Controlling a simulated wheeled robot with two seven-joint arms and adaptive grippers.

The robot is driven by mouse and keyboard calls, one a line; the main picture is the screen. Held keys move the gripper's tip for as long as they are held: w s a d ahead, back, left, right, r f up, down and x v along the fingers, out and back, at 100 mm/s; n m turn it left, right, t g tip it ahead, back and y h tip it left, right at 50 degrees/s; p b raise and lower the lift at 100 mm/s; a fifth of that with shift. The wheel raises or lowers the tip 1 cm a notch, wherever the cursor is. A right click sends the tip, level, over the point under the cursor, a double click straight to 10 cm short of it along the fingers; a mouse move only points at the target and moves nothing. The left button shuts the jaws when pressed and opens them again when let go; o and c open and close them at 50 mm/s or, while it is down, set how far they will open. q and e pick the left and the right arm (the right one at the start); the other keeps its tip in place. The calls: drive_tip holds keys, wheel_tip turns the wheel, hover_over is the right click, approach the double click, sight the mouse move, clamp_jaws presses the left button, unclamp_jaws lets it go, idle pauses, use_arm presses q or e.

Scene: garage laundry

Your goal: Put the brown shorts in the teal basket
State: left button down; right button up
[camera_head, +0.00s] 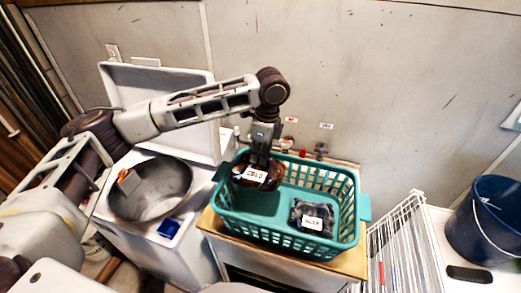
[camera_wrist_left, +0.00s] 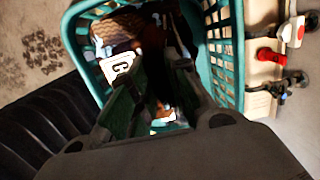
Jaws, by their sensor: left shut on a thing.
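The teal basket (camera_head: 265,233) stands on a wooden-topped stand, and its rim also shows in the left wrist view (camera_wrist_left: 228,45). My left gripper (camera_head: 259,160) points down inside the left end of the basket. It is shut on the brown shorts (camera_head: 245,179), a dark brown bundle with a white lettered label. The bundle is below the rim; I cannot tell whether it touches the basket floor. In the left wrist view the fingers (camera_wrist_left: 165,100) partly hide the shorts. My right gripper is not in view.
A dark bundle with a white label (camera_head: 312,220) lies in the basket's right part. Left is an open-lidded white washer with a metal drum (camera_head: 150,190) and a blue item (camera_head: 169,228) on its front edge. A white wire rack (camera_head: 398,250) and blue bucket (camera_head: 490,220) stand right.

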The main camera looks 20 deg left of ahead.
sight(260, 167)
use_arm(q)
drive_tip(key=shift+f, duration=2.95)
drive_tip(key=c, duration=1.3)
unclamp_jaws()
drive_tip(key=shift+r, duration=4.5)
drive_tip(key=shift+s, duration=0.1)
